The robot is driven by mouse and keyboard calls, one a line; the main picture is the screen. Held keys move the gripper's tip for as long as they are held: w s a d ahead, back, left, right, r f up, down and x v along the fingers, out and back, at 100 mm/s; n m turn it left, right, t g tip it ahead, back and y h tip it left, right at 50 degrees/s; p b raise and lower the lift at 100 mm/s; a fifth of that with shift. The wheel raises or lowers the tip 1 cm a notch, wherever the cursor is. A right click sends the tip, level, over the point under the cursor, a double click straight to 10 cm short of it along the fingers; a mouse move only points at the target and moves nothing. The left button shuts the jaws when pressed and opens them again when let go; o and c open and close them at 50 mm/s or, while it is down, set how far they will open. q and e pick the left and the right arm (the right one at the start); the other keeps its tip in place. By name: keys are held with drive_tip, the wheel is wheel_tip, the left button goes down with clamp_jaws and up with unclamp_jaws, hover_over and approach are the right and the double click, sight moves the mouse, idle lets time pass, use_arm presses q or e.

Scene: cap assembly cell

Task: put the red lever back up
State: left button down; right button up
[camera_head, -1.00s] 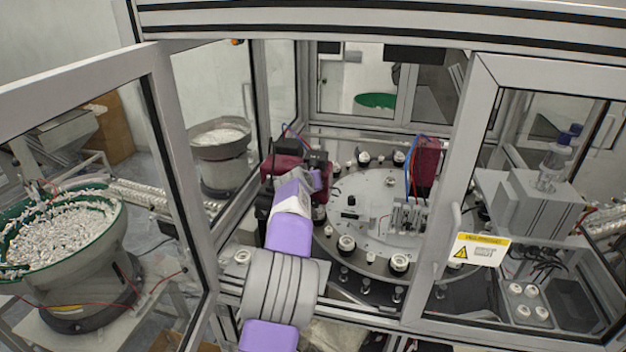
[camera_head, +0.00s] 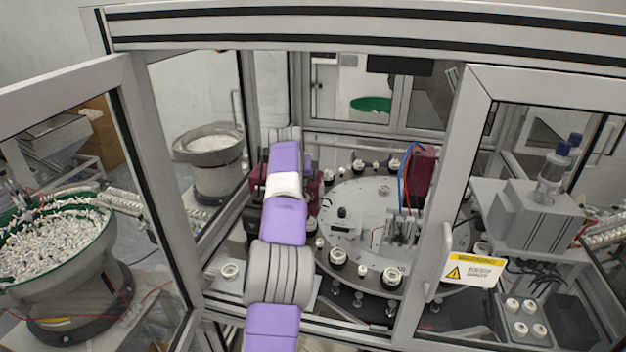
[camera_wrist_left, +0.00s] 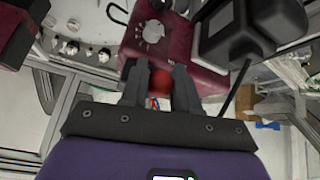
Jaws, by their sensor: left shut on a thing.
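The red lever shows its round red knob (camera_wrist_left: 160,82) in the left wrist view, in front of a dark red housing (camera_wrist_left: 165,42). My left gripper (camera_wrist_left: 158,88) is shut on it, one dark finger on each side of the knob. The lever's shaft and its angle are hidden. In the head view my purple and grey left arm reaches in through the open front of the machine, and it hides the gripper and the lever. Part of the dark red housing (camera_head: 312,196) shows beside the arm. My right gripper is in neither view.
A round indexing table (camera_head: 355,215) with several white caps lies right of my arm. An open door frame (camera_head: 160,180) stands left, another door (camera_head: 458,150) right. In the wrist view a black boxy device (camera_wrist_left: 240,35) sits close to the right finger.

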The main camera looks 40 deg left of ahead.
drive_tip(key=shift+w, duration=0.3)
use_arm(q)
drive_tip(key=c, duration=0.9)
unclamp_jaws()
drive_tip(key=shift+o, duration=0.2)
drive_tip(key=shift+r, duration=0.1)
drive_tip(key=v, duration=0.7)
drive_tip(key=shift+r, duration=0.25)
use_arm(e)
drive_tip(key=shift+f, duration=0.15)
